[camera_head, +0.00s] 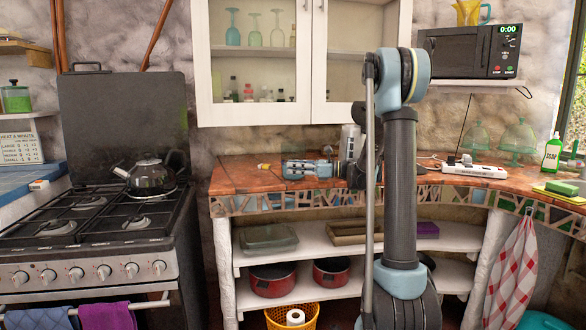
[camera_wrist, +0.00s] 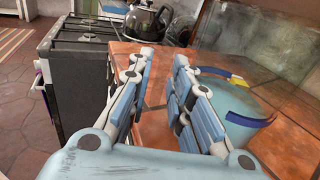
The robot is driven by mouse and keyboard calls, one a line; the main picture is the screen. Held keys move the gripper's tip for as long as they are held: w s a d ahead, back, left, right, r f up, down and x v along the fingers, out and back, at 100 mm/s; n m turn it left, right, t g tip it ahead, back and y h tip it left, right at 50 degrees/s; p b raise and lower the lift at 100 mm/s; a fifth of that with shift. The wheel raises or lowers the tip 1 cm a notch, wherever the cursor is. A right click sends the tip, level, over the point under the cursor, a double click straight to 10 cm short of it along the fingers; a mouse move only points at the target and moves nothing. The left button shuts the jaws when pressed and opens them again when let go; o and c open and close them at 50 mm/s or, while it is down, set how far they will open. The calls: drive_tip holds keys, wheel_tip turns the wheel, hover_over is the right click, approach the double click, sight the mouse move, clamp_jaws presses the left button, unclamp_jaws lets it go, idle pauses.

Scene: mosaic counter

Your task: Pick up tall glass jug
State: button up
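My gripper (camera_head: 290,168) is low over the counter (camera_head: 235,180), its fingers pointing left in the head view. In the wrist view my gripper (camera_wrist: 164,58) has its two fingers spread apart, with nothing visible held between them. Right of the fingers in the wrist view is a large, pale blue, see-through rounded shape (camera_wrist: 232,108) with a blue and yellow edge. It may be the tall glass jug, but I cannot tell surely. In the head view no tall jug shows clearly on the counter; my arm hides part of it.
A stove (camera_head: 90,225) with a dark kettle (camera_head: 150,178) stands left of the counter. A white wall cabinet (camera_head: 260,112) hangs above. Glass domes (camera_head: 517,140), a green bottle (camera_head: 552,154) and a white power strip (camera_head: 475,170) are at the right. The counter's left front is clear.

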sight(294, 151)
drive_tip(key=shift+a, duration=0.1)
drive_tip(key=shift+c, duration=0.5)
clamp_jaws()
drive_tip(key=shift+r, duration=0.15)
wheel_tip(294, 151, up, 10)
drive_tip(key=shift+f, duration=0.15)
idle(0.6)
